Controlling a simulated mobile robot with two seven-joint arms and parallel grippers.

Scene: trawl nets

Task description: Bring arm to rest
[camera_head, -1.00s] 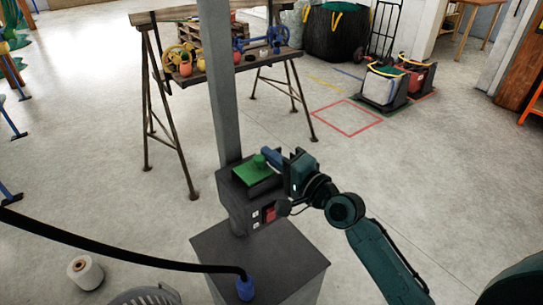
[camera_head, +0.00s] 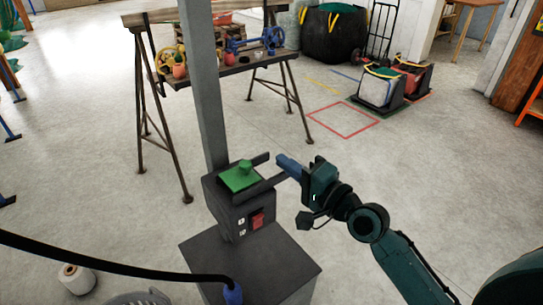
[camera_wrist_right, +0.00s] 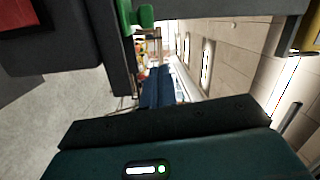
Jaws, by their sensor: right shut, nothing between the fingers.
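My right gripper (camera_head: 283,163) is in the head view, to the right of the dark box with a green plate and knob (camera_head: 240,176) on top. Its blue fingers are shut and empty, pointing left towards the box, with a gap between them and the green knob. In the right wrist view the shut blue fingers (camera_wrist_right: 158,88) show in the middle, and part of the green knob (camera_wrist_right: 138,16) shows at the top. My right arm reaches in from the lower right. My left gripper is not in view.
The box has a red switch (camera_head: 257,219) and sits on a dark pedestal (camera_head: 290,262) by a grey post (camera_head: 203,80). A black hose (camera_head: 110,259) crosses the lower left. A trestle table (camera_head: 240,65) stands behind.

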